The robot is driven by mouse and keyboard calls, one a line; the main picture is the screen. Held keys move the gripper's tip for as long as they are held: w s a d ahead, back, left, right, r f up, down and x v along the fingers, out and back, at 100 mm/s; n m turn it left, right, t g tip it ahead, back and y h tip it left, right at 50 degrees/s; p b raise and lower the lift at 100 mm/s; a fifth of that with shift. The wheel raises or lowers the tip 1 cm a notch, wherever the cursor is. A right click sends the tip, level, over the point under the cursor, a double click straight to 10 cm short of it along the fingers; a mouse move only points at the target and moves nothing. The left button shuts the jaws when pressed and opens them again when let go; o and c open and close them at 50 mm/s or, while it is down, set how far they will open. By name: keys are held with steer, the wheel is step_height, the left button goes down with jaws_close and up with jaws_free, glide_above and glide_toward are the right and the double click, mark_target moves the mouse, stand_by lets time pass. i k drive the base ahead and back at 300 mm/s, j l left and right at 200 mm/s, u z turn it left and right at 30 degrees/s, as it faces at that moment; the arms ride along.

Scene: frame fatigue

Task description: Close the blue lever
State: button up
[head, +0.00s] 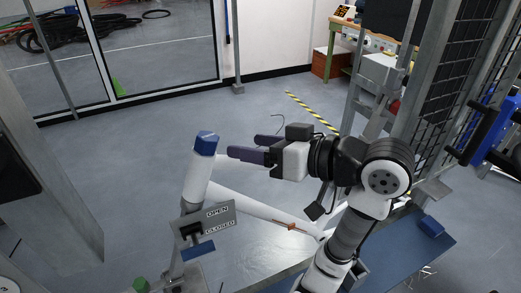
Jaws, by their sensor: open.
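A pale post with a blue cap (206,143), which looks like the blue lever, stands nearly upright left of the middle of the head view. Its lower part meets a grey plate (220,213) marked OPEN above CLOSED. A smaller blue piece (198,250) shows just below that plate. I cannot tell which marking the lever stands at. My gripper (245,146) has purple fingers that point left toward the blue cap. It is open and empty, just right of the cap in the picture. I see no contact; the depth between them is unclear.
A green cap (140,284) is low at the left. A grey upright (55,190) stands at the left edge. A mesh fence (455,70) rises at the right. A blue surface (395,262) lies below my arm. The grey floor behind the lever is clear.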

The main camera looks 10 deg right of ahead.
mark_target(198, 249)
steer(key=k+l, duration=0.2)
steer(key=l, duration=0.2)
steer(key=k+l, duration=0.2)
steer(key=l, duration=0.2)
steer(key=k+l, duration=0.2)
steer(key=l, duration=0.2)
